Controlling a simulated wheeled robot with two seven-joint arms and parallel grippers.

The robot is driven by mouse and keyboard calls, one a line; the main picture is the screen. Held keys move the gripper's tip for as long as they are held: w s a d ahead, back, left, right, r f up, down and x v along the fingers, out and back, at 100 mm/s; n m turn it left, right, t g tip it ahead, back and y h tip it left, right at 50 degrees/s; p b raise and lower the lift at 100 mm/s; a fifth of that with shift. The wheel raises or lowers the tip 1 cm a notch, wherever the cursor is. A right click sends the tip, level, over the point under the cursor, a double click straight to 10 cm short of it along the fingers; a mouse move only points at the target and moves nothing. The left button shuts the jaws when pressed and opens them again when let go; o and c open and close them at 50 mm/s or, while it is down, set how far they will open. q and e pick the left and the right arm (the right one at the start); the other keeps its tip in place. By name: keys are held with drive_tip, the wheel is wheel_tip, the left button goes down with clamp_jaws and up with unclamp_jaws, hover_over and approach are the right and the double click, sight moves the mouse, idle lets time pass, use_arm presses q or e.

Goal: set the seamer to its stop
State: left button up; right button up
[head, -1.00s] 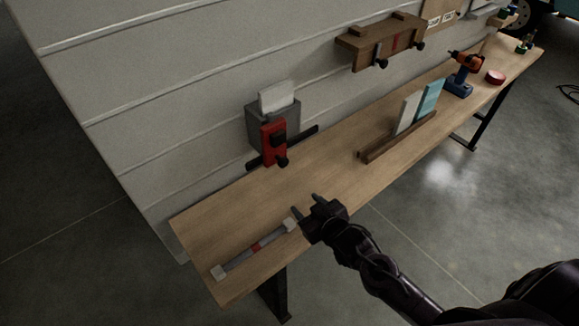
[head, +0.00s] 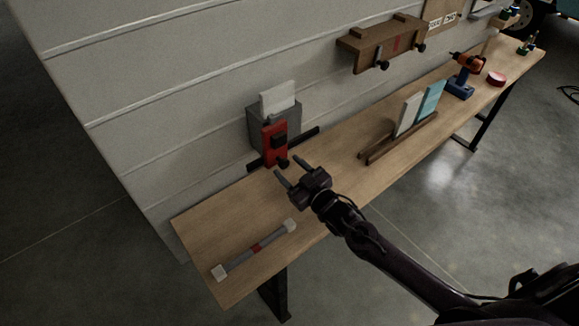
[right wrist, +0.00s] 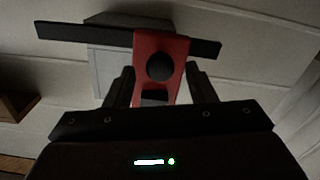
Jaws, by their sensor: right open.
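A red block with a black knob, which I take to be the seamer (head: 270,146), stands on the front of a grey wall box (head: 290,122) with a black bar (head: 304,136) across it. My right gripper (head: 286,165) is open just in front of the seamer's lower end. In the right wrist view the seamer (right wrist: 175,47) shows centred between my open fingers (right wrist: 160,82), with its round black knob facing me. I cannot tell whether the fingers touch it. I cannot make out a stop with certainty. My left gripper is not in view.
A grey rod with white ends and a red band (head: 254,250) lies at the near end of the wooden bench (head: 205,215). A wooden shelf unit (head: 375,47) hangs above.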

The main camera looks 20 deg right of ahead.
drive_tip(key=shift+w+a, duration=0.15)
drive_tip(key=shift+w, duration=0.15)
clamp_jaws()
drive_tip(key=w+d+b, duration=0.2)
drive_tip(key=w+d, duration=0.1)
drive_tip(key=d, duration=0.6)
drive_tip(key=shift+w, duration=0.1)
unclamp_jaws()
drive_tip(key=shift+d, duration=0.15)
